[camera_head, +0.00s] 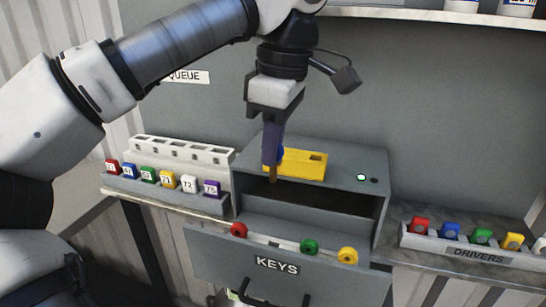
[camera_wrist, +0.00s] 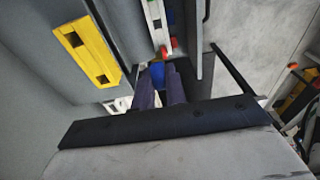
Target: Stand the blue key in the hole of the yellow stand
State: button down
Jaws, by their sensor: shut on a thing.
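My gripper (camera_head: 270,150) points down and is shut on the blue key (camera_head: 280,154), whose brownish shank hangs below the fingers. The key's blue head also shows between the fingertips in the wrist view (camera_wrist: 157,72). The yellow stand (camera_head: 304,168) lies on top of the grey cabinet. The key is in front of its left end in the head view and hides part of it. One dark hole shows at the stand's right end. The wrist view shows the stand (camera_wrist: 88,58) at upper left with two square holes, apart from the gripper.
The drawer marked KEYS (camera_head: 240,262) is open below, holding red, green and yellow keys. A rack of numbered coloured tags (camera_head: 170,190) stands left. The DRIVERS tray (camera_head: 470,253) stands right. A small lit button (camera_head: 361,177) is on the cabinet top. A shelf runs above.

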jog(key=shift+r+p, duration=4.35)
jog(key=shift+p, duration=0.1)
